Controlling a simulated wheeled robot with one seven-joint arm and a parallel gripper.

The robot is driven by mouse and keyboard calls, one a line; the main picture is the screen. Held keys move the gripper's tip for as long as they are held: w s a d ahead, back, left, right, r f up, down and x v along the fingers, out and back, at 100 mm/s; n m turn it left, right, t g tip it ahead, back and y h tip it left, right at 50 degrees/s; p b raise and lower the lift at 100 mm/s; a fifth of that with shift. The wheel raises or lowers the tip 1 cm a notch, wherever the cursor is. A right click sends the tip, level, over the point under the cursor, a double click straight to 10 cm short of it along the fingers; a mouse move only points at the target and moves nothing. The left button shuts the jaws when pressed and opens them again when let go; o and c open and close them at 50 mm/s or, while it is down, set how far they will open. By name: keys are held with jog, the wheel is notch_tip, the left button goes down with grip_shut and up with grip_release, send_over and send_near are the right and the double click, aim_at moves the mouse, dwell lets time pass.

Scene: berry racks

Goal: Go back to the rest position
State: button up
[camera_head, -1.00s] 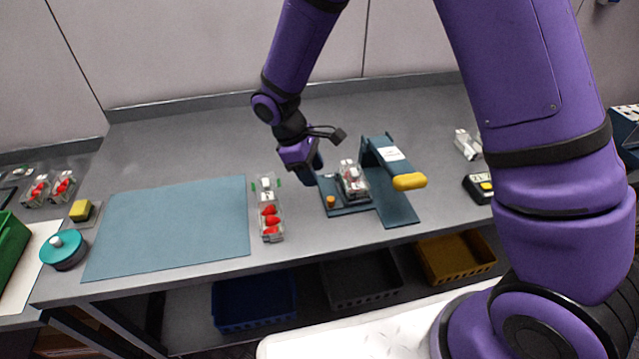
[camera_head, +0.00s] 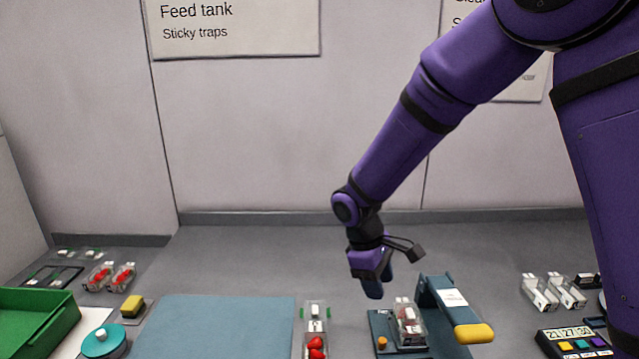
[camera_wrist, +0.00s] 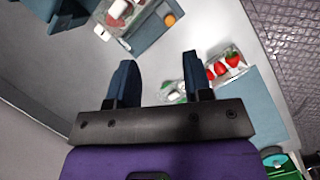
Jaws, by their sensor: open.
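My purple arm ends in my gripper (camera_head: 373,288), which hangs above the grey bench, behind and to the left of the blue press-like stand. In the wrist view my gripper (camera_wrist: 160,80) shows two dark blue fingers spread apart with nothing between them. A clear punnet with red berries (camera_head: 316,340) stands left of the stand; it also shows in the wrist view (camera_wrist: 226,66), beyond the right finger. Another clear punnet (camera_head: 408,322) sits on the blue stand (camera_head: 440,300), which has a yellow handle (camera_head: 474,333).
A blue mat (camera_head: 215,325) covers the bench at left. Further left are a teal round knob (camera_head: 103,342), a yellow block (camera_head: 132,306), berry punnets (camera_head: 110,276) and a green crate (camera_head: 40,315). The bench behind is clear.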

jog(key=s+d+r+m+t+y, duration=0.1)
jog(key=s+d+r+m, duration=0.2)
jog(key=d+r, duration=0.5)
jog(key=s+d+r+m+t+y, duration=0.1)
jog(key=s+d+r+m, duration=0.3)
jog(key=s+r, duration=0.4)
jog(key=s+d+r+m+t+y, duration=0.1)
jog(key=s+d+r+m+t, duration=0.3)
jog(key=s+r, duration=0.3)
jog(key=s+d, duration=0.1)
jog(key=s, duration=0.3)
jog(key=shift+s+d+r+t, duration=0.15)
jog(key=shift+s+r+t, duration=0.15)
jog(key=shift+s+r, duration=0.05)
